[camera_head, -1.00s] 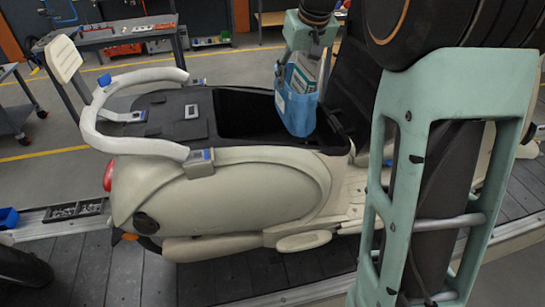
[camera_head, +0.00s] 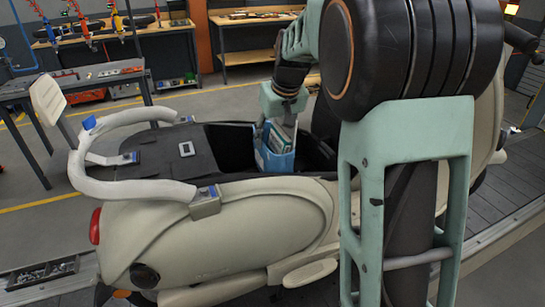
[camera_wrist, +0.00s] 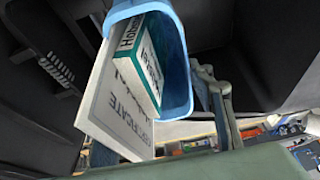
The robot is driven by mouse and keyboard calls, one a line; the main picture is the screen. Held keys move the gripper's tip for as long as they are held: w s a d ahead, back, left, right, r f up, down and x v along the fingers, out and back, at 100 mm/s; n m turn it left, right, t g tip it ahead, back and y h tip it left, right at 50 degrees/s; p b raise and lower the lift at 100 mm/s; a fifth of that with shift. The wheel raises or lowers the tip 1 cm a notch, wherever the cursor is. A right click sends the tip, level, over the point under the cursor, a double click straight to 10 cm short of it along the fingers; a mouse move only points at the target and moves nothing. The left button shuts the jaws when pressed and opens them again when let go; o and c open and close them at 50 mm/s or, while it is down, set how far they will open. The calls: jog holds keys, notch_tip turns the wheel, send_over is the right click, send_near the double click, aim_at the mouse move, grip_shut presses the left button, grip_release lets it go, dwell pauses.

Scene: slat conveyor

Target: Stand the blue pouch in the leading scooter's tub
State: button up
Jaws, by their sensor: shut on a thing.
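The cream scooter (camera_head: 230,225) stands on the slat conveyor with its seat area open, showing a dark tub (camera_head: 230,142). The blue pouch (camera_head: 272,160) hangs upright at the right part of the tub opening; its bottom meets the near rim in the picture, and I cannot tell how deep it is. My gripper (camera_head: 284,117) is shut on the pouch's upper part. In the wrist view the pouch (camera_wrist: 178,50) holds a white certificate booklet and a green-and-white box. A gripper finger (camera_wrist: 225,108) shows beside it.
A curved pale grab rail (camera_head: 130,190) and a black panel with small fittings (camera_head: 185,150) are at the tub's left. My arm blocks the scooter's right part. Workbenches (camera_head: 100,75) stand behind, across open floor.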

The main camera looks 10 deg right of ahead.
aim_at(274, 149)
jog(key=shift+f, duration=2.2)
jog(key=shift+f, duration=0.2)
jog(key=o, duration=1.5)
jog(key=shift+r, duration=0.1)
jog(key=shift+r, duration=0.25)
jog(key=v, duration=1.1)
jog(key=shift+s+d+r, duration=0.1)
jog(key=shift+s+r, duration=0.15)
jog(key=shift+r, duration=0.05)
